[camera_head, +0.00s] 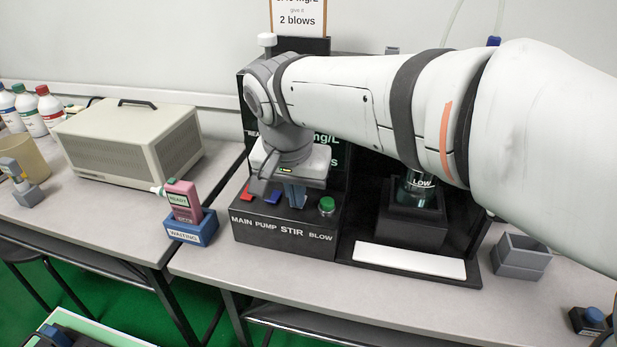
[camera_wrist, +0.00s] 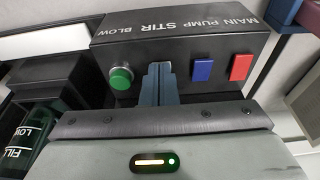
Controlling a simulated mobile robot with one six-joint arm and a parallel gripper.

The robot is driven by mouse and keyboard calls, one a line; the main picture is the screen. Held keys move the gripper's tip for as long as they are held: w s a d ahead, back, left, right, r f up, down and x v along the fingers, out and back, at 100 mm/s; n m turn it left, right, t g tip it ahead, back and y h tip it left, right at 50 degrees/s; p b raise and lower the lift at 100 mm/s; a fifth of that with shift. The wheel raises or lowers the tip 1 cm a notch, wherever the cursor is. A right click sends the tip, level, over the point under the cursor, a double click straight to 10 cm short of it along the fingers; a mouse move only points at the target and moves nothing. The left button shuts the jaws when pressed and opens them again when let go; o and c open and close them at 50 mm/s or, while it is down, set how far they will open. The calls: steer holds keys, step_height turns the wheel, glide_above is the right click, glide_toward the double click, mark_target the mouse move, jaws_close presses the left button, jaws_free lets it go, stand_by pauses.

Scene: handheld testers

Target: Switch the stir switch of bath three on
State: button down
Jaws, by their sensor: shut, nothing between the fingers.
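A black control box (camera_head: 285,235) carries the labels MAIN, PUMP, STIR and BLOW; I cannot read a bath number. On its top are a red switch (camera_head: 246,192), a blue switch (camera_head: 272,198) and a green button (camera_head: 327,205). The wrist view also shows the red switch (camera_wrist: 241,67), the blue switch (camera_wrist: 203,71) and the green button (camera_wrist: 121,78). My gripper (camera_wrist: 160,68) is shut and empty, its blue-grey fingers at the STIR place between blue switch and green button. The fingers hide most of the stir switch; its position and any contact cannot be told.
A vessel marked LOW (camera_head: 421,190) stands in a black holder right of the box, behind a white strip (camera_head: 409,261). A pink tester (camera_head: 183,200) sits in a blue cradle (camera_head: 192,232) at left. A grey open bin (camera_head: 521,257) stands at right.

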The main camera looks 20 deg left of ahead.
steer(key=shift+s+f, duration=0.1)
steer(key=shift+f, duration=0.15)
steer(key=shift+w+r+p, duration=0.4)
steer(key=shift+w+p, duration=0.15)
steer(key=shift+w, duration=0.2)
steer(key=shift+r+p, duration=0.4)
steer(key=shift+r, duration=0.05)
steer(key=p+v, duration=0.3)
steer(key=v, duration=0.1)
steer(key=shift+w, duration=0.3)
steer(key=s+r+p, duration=0.2)
steer(key=s+r, duration=0.2)
steer(key=r, duration=0.4)
steer(key=shift+s, duration=0.4)
